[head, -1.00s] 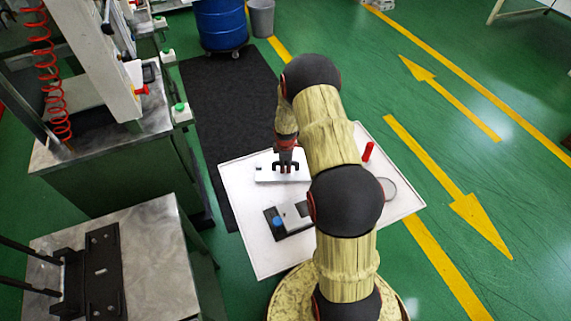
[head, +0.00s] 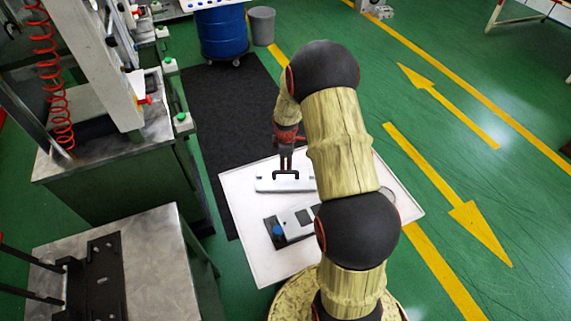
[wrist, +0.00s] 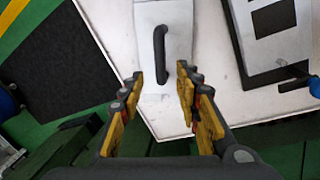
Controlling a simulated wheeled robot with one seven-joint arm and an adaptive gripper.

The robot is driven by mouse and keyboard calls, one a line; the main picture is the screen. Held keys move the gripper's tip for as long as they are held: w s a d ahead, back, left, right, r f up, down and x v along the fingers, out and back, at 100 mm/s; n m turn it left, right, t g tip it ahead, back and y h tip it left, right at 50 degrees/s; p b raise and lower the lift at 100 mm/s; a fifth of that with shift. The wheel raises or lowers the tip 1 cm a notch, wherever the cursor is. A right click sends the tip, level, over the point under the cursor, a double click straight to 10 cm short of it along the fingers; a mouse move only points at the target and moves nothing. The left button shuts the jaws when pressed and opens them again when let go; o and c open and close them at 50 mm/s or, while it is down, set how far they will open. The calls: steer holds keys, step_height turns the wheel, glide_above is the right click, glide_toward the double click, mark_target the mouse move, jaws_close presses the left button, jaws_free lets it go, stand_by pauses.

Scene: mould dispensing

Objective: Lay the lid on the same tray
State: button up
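The lid (head: 268,186), a pale grey plate with a black bar handle (head: 286,174), lies flat on the white tray (head: 256,258) near its far left edge. The lid also shows in the wrist view (wrist: 181,38), its handle (wrist: 160,52) running lengthwise. My gripper (wrist: 160,80) is open and empty, with its fingertips apart on either side of the handle's near end. In the head view my gripper (head: 286,162) is just above and behind the handle. The lid does not appear to be held.
A grey mould part (head: 297,219) with a dark base and a blue knob (head: 277,231) lies on the tray beside the lid. A metal bench (head: 150,260) stands left of the tray. My arm hides the tray's right part. The tray's front left is clear.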

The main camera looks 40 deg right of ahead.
steer(key=s+a+r+m+t, duration=0.15)
steer(key=a+r, duration=0.25)
steer(key=r, duration=0.4)
steer(key=s+a+r+m, duration=0.2)
steer(key=a+r, duration=0.3)
steer(key=r, duration=0.3)
steer(key=s+a+r+m, duration=0.15)
steer(key=a+r, duration=0.25)
steer(key=r, duration=0.4)
steer(key=s+a+r+m, duration=0.2)
steer(key=s+a+r, duration=0.2)
steer(key=s, duration=0.3)
steer(key=s+a+r+m+t+y, duration=0.1)
steer(key=s+a+r, duration=0.2)
steer(key=s+a, duration=0.2)
steer(key=s+a+r+m+t, duration=0.1)
steer(key=s+a+r, duration=0.3)
steer(key=s, duration=0.5)
steer(key=shift+s+a+r+m, duration=0.2)
steer(key=shift+a+r+m, duration=0.1)
steer(key=shift+m, duration=0.5)
step_height(320, 180, down, 6)
steer(key=b, duration=0.5)
steer(key=shift+r+b, duration=0.15)
steer(key=shift+b, duration=0.2)
steer(key=shift+d, duration=0.1)
steer(key=shift+c, duration=0.4)
